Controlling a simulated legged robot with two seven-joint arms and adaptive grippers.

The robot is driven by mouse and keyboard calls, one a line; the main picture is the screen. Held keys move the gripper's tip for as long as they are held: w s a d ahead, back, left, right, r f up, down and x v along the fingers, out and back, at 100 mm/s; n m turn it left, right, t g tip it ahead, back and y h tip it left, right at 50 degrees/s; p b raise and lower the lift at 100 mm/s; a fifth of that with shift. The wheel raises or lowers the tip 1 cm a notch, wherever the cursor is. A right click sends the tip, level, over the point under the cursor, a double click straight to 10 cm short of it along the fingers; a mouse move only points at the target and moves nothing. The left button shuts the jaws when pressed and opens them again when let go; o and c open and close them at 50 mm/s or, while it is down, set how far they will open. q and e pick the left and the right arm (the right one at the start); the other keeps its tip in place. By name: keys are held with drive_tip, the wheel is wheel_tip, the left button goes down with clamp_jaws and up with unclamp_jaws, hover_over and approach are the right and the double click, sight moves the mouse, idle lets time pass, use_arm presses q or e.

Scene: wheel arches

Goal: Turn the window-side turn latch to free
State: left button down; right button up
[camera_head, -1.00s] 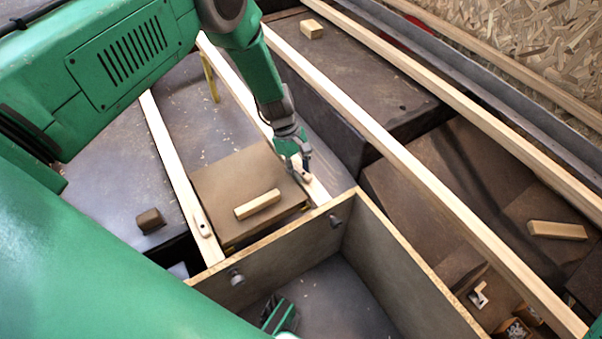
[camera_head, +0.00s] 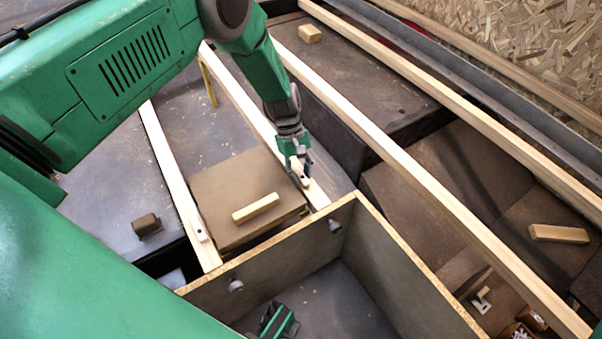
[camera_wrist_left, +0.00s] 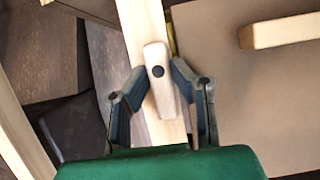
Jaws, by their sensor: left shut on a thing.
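A pale wooden turn latch (camera_wrist_left: 160,88) with a dark round pivot sits on a narrow wooden rail (camera_wrist_left: 143,25) in the left wrist view. It is nearly in line with the rail, slightly slanted. My left gripper (camera_wrist_left: 160,72) is shut on it, a dark finger at each side. In the head view my left gripper (camera_head: 302,178) reaches down to this rail, largely hiding the latch. A second similar latch (camera_head: 200,234) lies along the left rail (camera_head: 170,165). I cannot tell from the pictures which side the window is on.
An open-topped box (camera_head: 262,262) stands just in front of the latches. A wooden block (camera_head: 256,208) lies on the brown panel between the rails. Long rails (camera_head: 400,165) run on the right.

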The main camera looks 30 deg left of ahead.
use_arm(q)
drive_tip(key=c, duration=1.4)
unclamp_jaws()
drive_tip(key=shift+w+a, duration=0.1)
drive_tip(key=shift+w, duration=0.05)
drive_tip(key=shift+r, duration=0.2)
drive_tip(key=v, duration=1.1)
drive_tip(key=shift+a+r, duration=0.2)
drive_tip(key=shift+w, duration=0.1)
